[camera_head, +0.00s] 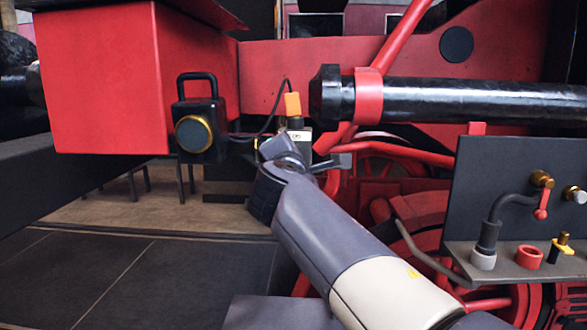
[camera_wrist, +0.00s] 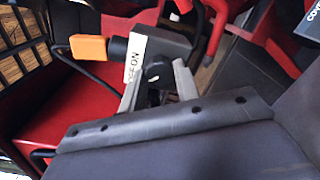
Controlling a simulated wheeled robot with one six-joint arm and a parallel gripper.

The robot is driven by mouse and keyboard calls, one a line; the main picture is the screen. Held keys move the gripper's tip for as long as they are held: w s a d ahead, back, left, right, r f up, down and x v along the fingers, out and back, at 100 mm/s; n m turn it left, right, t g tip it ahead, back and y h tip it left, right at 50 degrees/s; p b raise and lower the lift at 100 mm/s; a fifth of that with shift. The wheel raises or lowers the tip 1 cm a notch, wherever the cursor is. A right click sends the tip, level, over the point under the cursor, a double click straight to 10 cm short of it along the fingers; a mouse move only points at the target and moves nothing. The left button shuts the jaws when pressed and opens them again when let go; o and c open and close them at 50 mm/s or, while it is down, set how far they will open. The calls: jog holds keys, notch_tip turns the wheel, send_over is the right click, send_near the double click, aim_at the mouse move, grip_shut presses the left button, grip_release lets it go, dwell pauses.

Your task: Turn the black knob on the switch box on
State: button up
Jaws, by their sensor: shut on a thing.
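The switch box (camera_wrist: 172,44) is a small grey box with a white OFF/ON label strip and an orange plug (camera_wrist: 89,48) on its side. In the head view, the switch box (camera_head: 299,136) is small and partly hidden behind my arm, below the orange plug (camera_head: 292,104). The black knob (camera_wrist: 157,69) is on the face towards my gripper, and a small white mark shows on it. My gripper (camera_wrist: 157,83) has one finger on each side of the knob and is shut on it. The fingertips partly hide the knob, and its exact setting is hard to read.
A black lamp (camera_head: 201,131) with a yellow ring hangs at the red beam, left of my gripper. A thick black pipe (camera_head: 460,100) runs at upper right. A dark panel (camera_head: 500,180) with a shelf and several fittings stands at right. Floor is open at lower left.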

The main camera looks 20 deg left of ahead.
jog(key=shift+f+m+b, duration=0.1)
jog(key=shift+m+b, duration=2.45)
jog(key=shift+m, duration=1.25)
jog(key=o, duration=1)
jog(key=b+v, duration=0.3)
jog(key=v, duration=0.7)
jog(key=shift+s+d, duration=0.25)
jog(key=shift+s, duration=0.1)
jog(key=shift+w, duration=0.1)
